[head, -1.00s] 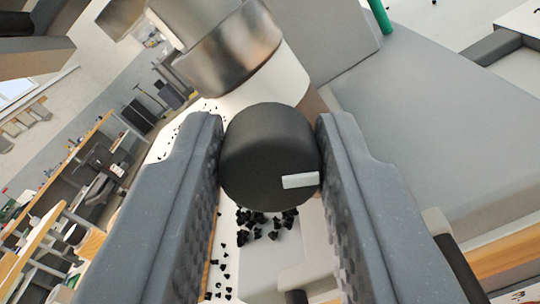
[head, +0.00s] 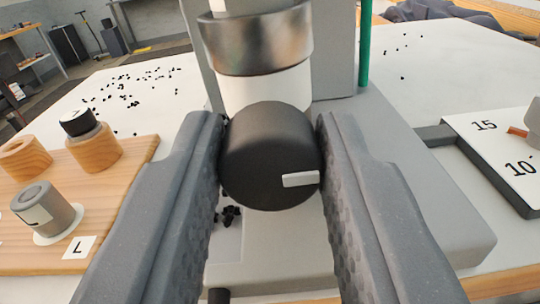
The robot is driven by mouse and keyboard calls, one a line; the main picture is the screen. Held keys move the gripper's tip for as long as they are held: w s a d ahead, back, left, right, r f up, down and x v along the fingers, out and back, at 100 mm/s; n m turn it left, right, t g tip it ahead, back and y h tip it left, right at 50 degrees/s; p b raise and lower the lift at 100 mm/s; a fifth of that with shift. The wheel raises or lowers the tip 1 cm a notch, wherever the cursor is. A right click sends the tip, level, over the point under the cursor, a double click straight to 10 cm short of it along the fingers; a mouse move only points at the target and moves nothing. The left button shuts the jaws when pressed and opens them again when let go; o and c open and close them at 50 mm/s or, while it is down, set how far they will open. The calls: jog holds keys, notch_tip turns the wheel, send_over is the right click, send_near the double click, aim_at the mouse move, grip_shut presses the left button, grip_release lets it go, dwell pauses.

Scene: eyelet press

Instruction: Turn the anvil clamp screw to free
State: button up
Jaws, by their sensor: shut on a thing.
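The anvil clamp screw shows as a round black knob (head: 266,150) with a white mark (head: 300,179) low on the right of its face. It sits at the front of the press, below a metal collar (head: 257,42) and a white cylindrical part (head: 265,90). My gripper (head: 270,160) is shut on the knob, with one ridged grey finger against its left side and one against its right. The screw's shaft behind the knob is hidden.
A grey press base (head: 420,200) spreads to the right, with a green rod (head: 365,45) behind. A wooden board (head: 125,190) at left holds a grey cylinder (head: 45,210) and a black-topped piece (head: 82,122). A numbered plate (head: 505,150) lies right. Small black bits are scattered about.

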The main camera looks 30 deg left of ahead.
jog(key=shift+d+f, duration=0.15)
jog(key=o, duration=1)
jog(key=p+v, duration=0.1)
jog(key=v, duration=1.2)
jog(key=shift+s+p, duration=0.3)
jog(key=shift+s, duration=0.05)
jog(key=shift+d, duration=0.1)
